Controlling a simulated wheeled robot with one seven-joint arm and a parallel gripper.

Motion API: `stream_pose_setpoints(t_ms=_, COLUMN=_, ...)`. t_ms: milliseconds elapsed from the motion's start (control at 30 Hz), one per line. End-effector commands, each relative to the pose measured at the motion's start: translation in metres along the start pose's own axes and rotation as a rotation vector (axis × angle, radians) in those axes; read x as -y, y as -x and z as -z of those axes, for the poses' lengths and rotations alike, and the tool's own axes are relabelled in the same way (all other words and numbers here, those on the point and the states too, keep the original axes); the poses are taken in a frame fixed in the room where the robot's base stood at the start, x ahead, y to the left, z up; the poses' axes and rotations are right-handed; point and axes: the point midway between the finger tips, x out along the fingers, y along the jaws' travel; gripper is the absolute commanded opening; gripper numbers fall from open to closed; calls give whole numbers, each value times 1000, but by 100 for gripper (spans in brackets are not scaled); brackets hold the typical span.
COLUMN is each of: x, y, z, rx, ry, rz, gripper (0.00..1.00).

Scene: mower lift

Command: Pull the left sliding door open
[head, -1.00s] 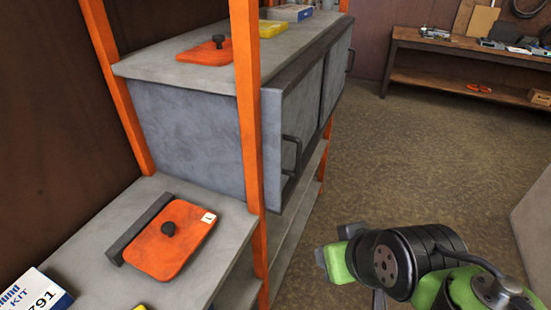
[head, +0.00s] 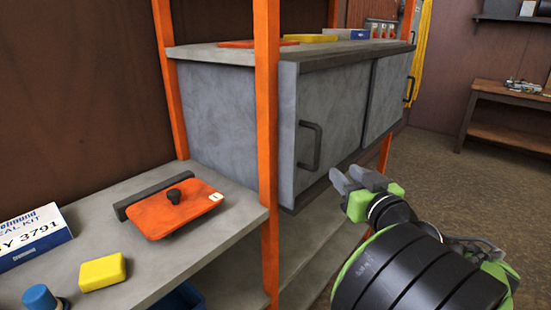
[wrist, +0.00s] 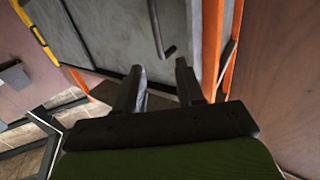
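The left sliding door (head: 335,125) is a grey panel on the front of the grey cabinet, with a dark bar handle (head: 309,146) near its left edge. The right door (head: 387,92) beside it has its own handle (head: 409,91). Both doors look shut. My gripper (head: 352,179) is in front of the left door, a little right of and below its handle, apart from it. In the wrist view my gripper (wrist: 158,80) has its two fingers spread with nothing between them, and the left door's handle (wrist: 158,35) shows beyond the fingertips.
An orange post (head: 267,140) stands just left of the left door. A lower shelf (head: 215,245) at left holds an orange lid (head: 173,213), a yellow block (head: 103,272) and a white box (head: 30,237). A wooden bench (head: 508,115) stands far right. Open floor lies right of the cabinet.

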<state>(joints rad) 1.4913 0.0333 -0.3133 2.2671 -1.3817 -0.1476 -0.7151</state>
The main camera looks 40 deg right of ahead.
Motion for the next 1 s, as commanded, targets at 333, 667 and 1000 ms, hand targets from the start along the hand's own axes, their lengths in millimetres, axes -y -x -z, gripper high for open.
stream_pose_setpoints(t_ms=333, x=-10, y=-38, z=4, rx=-24, ry=1, rz=-18, gripper=38)
stream_pose_setpoints(t_ms=667, x=-12, y=-120, z=7, rx=-24, ry=1, rz=-20, gripper=38)
stream_pose_setpoints(t_ms=1000, x=-14, y=-154, z=5, rx=-24, ry=0, rz=-24, gripper=38)
